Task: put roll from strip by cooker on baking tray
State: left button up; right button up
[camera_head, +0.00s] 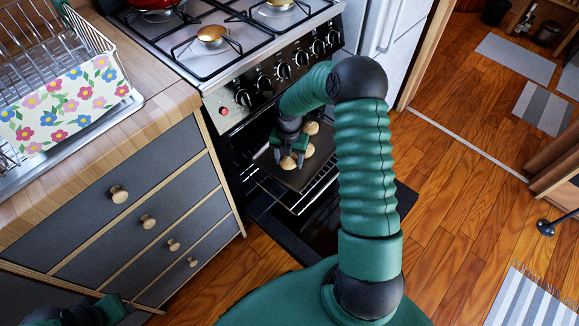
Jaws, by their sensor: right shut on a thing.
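My right gripper (289,159) reaches down into the open oven and is shut on a roll (288,164), low over the dark baking tray (296,181). I cannot tell whether this roll touches the tray. Two more pale rolls are on the tray, one (309,150) just right of the gripper and one (311,128) farther back. The cooker (262,85) has its oven door down. The wooden worktop strip (176,98) left of the cooker shows no roll. Part of my left arm shows at the bottom left; its fingers are not clear.
The tray rests on a pulled-out wire rack (298,207) above the lowered oven door (318,233). A dish rack (60,65) with a flowered cloth (62,108) stands on the worktop. Drawers (125,205) lie below it. The wooden floor to the right is mostly clear.

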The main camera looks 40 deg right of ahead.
aim_at(289, 165)
notch_tip(289, 165, down, 4)
jog(key=shift+w+d+r+b, duration=0.1)
jog(key=shift+b, duration=1)
jog(key=shift+r, duration=0.15)
jog(key=o, duration=1.3)
jog(key=shift+o, duration=0.2)
notch_tip(289, 165, up, 12)
jog(key=p, duration=0.5)
jog(key=shift+r, duration=0.1)
jog(key=s+a+r+m+t, duration=0.1)
jog(key=s+a+r+m, duration=0.1)
jog(key=s+a+m, duration=0.2)
jog(key=s+a+r+m, duration=0.2)
jog(key=s+a+m, duration=0.2)
jog(key=a+m, duration=0.5)
jog(key=s+a+r+m+t, duration=0.1)
jog(key=s+a+r+m, duration=0.2)
jog(key=a+m, duration=0.4)
jog(key=s+m, duration=0.1)
jog(key=m, duration=0.3)
jog(key=shift+s+a+t, duration=0.15)
jog(key=shift+t, duration=0.15)
